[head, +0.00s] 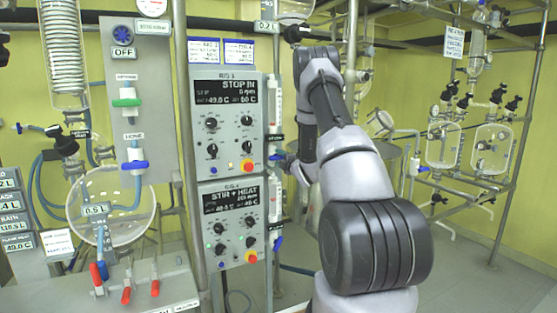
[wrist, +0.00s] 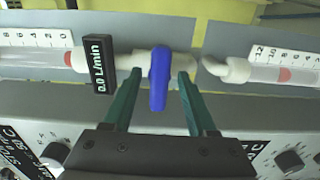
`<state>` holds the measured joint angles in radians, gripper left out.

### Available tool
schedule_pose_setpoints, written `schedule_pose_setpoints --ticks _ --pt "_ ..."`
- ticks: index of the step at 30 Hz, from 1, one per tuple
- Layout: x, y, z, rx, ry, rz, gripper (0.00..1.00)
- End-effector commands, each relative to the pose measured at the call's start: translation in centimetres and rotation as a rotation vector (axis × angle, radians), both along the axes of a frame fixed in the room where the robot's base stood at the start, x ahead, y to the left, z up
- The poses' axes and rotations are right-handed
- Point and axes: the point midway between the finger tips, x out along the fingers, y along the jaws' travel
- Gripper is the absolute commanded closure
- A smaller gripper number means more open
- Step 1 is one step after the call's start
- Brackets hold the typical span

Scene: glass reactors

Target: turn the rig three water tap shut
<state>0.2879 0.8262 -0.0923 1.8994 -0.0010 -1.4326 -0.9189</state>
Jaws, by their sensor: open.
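A blue tap handle (wrist: 159,78) sits on a white pipe fitting between two clear flow tubes. In the wrist view it stands crosswise to the pipe. My gripper (wrist: 157,90) is open, with one green finger on each side of the handle and a gap showing on both sides. In the head view the blue tap (head: 275,157) is beside the upper control box, with my gripper (head: 287,161) at it, small and partly hidden by my arm. A black flow label (wrist: 97,66) next to the tap appears to read 0.0 L/min.
The upper control box (head: 228,125) and lower control box (head: 232,222) stand close left of the tap. A second blue tap (head: 278,243) is lower on the same tube line. A glass vessel (head: 112,205) is at left; glass reactors (head: 492,147) stand at right.

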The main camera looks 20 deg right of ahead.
Motion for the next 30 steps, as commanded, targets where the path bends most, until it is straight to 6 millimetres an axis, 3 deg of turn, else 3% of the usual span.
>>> schedule_pose_setpoints --ticks 9,15,30 --pt "-6.2 -0.3 0.0 0.002 0.003 -0.003 0.43" --pt "-9.1 -0.4 0.0 0.002 0.001 -0.001 0.43" --pt "-10.1 -0.3 0.0 0.001 0.001 0.0 0.43"
